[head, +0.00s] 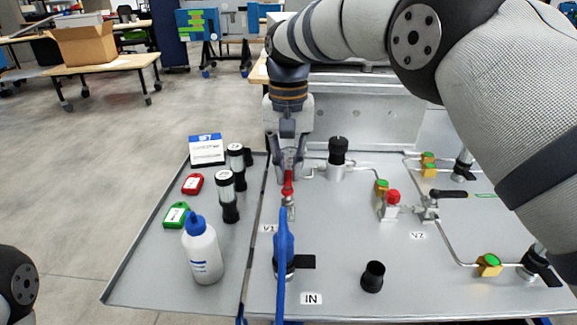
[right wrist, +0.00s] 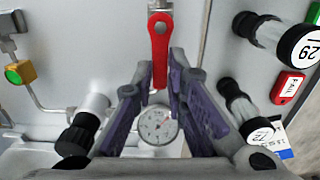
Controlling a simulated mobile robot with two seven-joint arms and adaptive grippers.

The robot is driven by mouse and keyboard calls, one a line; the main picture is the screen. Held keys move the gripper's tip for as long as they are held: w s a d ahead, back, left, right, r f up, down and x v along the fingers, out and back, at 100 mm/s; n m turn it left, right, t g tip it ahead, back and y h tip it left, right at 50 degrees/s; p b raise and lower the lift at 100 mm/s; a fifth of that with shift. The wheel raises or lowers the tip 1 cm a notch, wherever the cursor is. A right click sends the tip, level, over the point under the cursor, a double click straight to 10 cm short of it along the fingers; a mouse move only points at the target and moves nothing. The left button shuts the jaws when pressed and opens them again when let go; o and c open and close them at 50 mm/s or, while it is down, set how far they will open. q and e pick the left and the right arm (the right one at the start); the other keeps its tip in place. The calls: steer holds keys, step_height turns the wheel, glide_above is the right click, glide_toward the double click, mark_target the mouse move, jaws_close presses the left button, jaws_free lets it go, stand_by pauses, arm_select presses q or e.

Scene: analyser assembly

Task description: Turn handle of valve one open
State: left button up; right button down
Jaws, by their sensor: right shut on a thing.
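Valve one's red handle (head: 288,186) stands just behind the V1 label (head: 269,228) on the grey panel. My right gripper (head: 289,166) reaches down from above with its fingers around the handle. In the right wrist view the red handle (right wrist: 160,52) lies between the two purple-padded fingers (right wrist: 160,78), which are shut on it. The handle points lengthwise away from the gripper, towards the silver valve body at the top of that view. The fingers partly hide the handle in the head view. My left gripper is out of view.
A blue tube (head: 283,245) rises in front of the valve. A white bottle (head: 202,250), black-capped vials (head: 228,198) and red and green tags stand at left. A round gauge (right wrist: 158,125) shows below the fingers. V2's black lever (head: 450,194) is at right.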

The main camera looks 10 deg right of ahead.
mark_target(288, 176)
steer(key=c, duration=1.6)
jaws_free()
step_height(288, 176, up, 8)
steer(key=shift+f, duration=0.25)
steer(key=shift+f, duration=0.1)
